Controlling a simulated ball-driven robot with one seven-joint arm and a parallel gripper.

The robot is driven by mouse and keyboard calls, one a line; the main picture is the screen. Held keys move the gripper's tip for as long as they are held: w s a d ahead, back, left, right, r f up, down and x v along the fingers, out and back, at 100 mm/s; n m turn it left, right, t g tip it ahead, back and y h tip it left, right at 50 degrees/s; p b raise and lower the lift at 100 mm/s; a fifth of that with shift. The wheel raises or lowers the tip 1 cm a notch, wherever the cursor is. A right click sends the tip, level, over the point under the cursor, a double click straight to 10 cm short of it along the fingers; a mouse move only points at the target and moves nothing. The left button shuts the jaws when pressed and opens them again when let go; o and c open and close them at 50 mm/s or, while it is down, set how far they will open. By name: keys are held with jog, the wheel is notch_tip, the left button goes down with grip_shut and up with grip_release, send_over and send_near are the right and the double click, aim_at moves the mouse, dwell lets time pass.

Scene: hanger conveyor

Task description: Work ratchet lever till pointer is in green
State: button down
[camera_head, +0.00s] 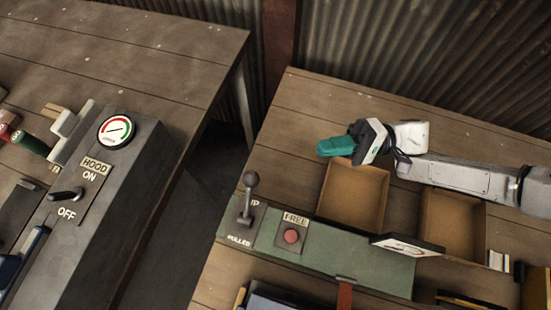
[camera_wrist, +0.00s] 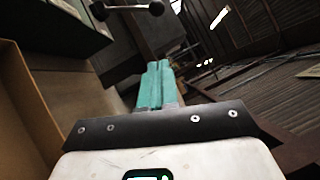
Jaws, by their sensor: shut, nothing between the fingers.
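A lever (camera_head: 248,195) with a dark ball knob stands upright on a green panel (camera_head: 350,265), beside partly hidden lettering that reads "PULLED" below. A low dial (camera_head: 407,246) with a white face and a red mark lies steeply foreshortened on the same panel; its pointer cannot be read. My gripper (camera_head: 322,148) has teal fingers and is shut and empty, above and right of the lever and apart from it. In the wrist view, the shut fingers (camera_wrist: 153,68) point towards a dark rod with a ball knob (camera_wrist: 156,8) at the top.
A red button (camera_head: 291,236) labelled "FREE" sits right of the lever. Two open wooden trays (camera_head: 384,192) (camera_head: 482,222) lie behind the panel. On the left bench, a grey box carries a round red-and-green gauge (camera_head: 116,130) and a HOOD switch (camera_head: 66,194). A gap separates the benches.

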aim_at(249, 196)
jog(key=shift+a, duration=0.1)
jog(key=s+p+x, duration=0.1)
jog(key=p+x, duration=0.1)
jog(key=x, duration=0.4)
jog(key=s+r+p+x, duration=0.1)
jog(key=p+x, duration=0.2)
jog(key=x, duration=0.3)
jog(key=shift+s, duration=0.35)
